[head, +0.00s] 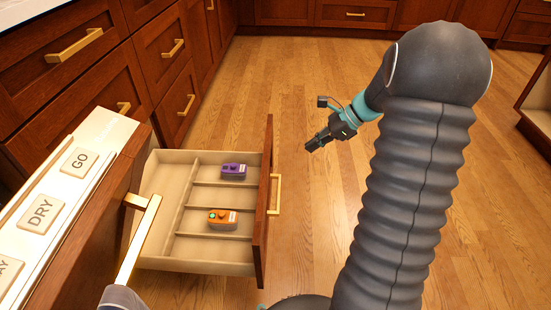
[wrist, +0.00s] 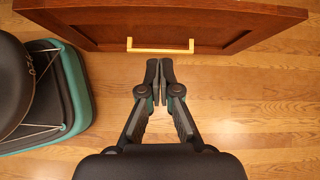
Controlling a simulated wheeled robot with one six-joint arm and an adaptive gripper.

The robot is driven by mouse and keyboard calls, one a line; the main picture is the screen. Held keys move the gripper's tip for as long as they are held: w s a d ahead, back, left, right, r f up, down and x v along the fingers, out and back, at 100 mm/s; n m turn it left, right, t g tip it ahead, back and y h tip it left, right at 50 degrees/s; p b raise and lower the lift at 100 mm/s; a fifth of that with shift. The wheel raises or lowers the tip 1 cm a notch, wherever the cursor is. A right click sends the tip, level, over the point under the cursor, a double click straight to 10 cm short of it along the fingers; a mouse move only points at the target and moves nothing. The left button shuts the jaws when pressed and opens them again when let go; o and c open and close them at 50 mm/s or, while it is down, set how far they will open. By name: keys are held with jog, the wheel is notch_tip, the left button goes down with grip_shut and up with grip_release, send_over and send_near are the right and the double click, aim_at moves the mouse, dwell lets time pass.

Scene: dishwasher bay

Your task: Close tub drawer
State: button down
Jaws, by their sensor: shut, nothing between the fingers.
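The open drawer (head: 181,256) extends from the cabinet at the left of the head view, with its wooden front facing right. A gold handle (head: 274,195) is on that front, and it also shows at the top of the wrist view (wrist: 160,49). A purple item (head: 234,171) and an orange item (head: 222,219) lie in separate compartments inside. My gripper (head: 310,147) is shut and empty, to the right of the drawer front and apart from it. In the wrist view the fingertips (wrist: 159,64) are together, just below the handle in the picture, with no clear contact.
A panel with GO and DRY buttons (head: 42,212) tops a wooden front with a long gold handle (head: 139,238), at the left. Other closed drawers (head: 73,47) line the left and back. The wooden floor (head: 300,90) beyond my gripper is clear.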

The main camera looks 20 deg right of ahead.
jog(key=w+a+r+b+x, duration=0.1)
jog(key=b+x, duration=0.1)
jog(key=x, duration=1.1)
jog(key=shift+w+r+m, duration=0.25)
jog(key=shift+m, duration=0.15)
jog(key=shift+a, duration=0.1)
